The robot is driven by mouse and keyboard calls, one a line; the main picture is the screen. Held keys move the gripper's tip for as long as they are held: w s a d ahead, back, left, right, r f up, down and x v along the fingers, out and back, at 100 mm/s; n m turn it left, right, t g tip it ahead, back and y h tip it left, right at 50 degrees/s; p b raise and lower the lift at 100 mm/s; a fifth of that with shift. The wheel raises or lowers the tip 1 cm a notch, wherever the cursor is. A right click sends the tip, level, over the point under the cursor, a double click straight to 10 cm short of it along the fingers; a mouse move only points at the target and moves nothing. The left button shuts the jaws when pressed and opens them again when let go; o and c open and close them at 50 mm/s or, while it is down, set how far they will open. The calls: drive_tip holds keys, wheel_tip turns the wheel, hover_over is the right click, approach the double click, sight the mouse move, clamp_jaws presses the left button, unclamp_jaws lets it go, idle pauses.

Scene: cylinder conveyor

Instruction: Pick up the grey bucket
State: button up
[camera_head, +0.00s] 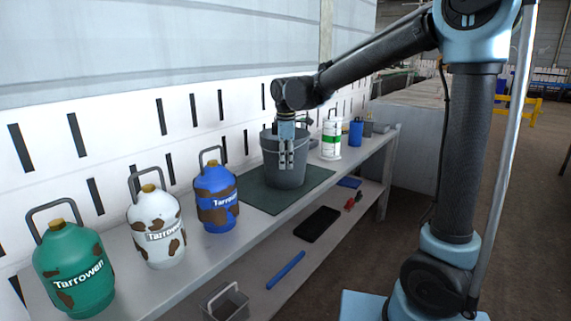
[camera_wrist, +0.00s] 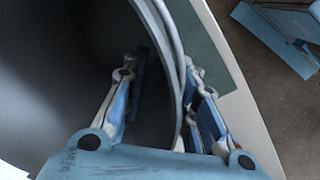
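The grey bucket (camera_head: 270,170) stands upright on a dark green mat (camera_head: 255,196) on the upper shelf. My gripper (camera_head: 286,163) points down at the bucket's near side in the head view. In the wrist view, the bucket (camera_wrist: 55,70) fills the left and its rim runs between the fingers of my gripper (camera_wrist: 163,68). One finger is inside the bucket and the other outside. The fingers are apart, with a visible gap between the inner finger and the wall. Contact of the outer finger with the rim is unclear.
Green (camera_head: 75,270), white (camera_head: 157,238) and blue (camera_head: 215,205) gas bottles stand left of the bucket. A white-green canister (camera_head: 331,140) and a blue container (camera_head: 355,133) stand right of it. The lower shelf holds a black flat item (camera_head: 317,224) and a small grey box (camera_head: 227,306).

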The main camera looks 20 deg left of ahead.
drive_tip(key=shift+f, duration=0.3)
drive_tip(key=shift+c, duration=0.3)
clamp_jaws()
